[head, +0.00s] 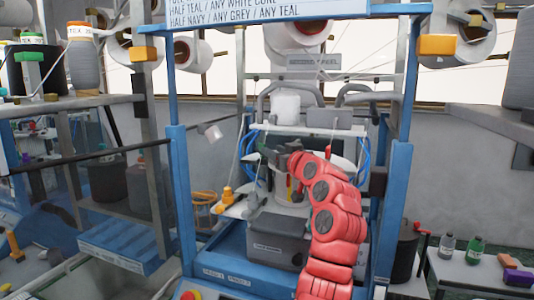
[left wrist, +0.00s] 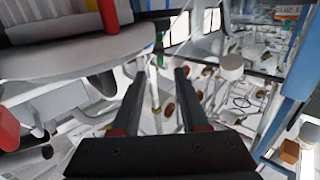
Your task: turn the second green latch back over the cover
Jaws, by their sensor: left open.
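My left gripper (head: 270,154) is at the end of my red arm, in front of the machine in the blue frame. In the left wrist view its two dark fingers (left wrist: 160,74) are apart, with nothing clearly held between them. A small green piece (left wrist: 159,60) shows just beyond the fingertips; I cannot tell whether it is a latch. A large pale rounded part (left wrist: 65,65) lies left of the fingers; I cannot tell whether it is the cover. In the head view my arm and gripper hide much of the machine's middle, and no green latch can be made out there. My right gripper is not in view.
A grey bin (head: 277,243) sits low inside the blue frame (head: 179,200). Blue uprights stand on both sides of my arm. A side table (head: 480,270) with bottles is at the right. Shelves with yarn cones (head: 84,60) stand at the left.

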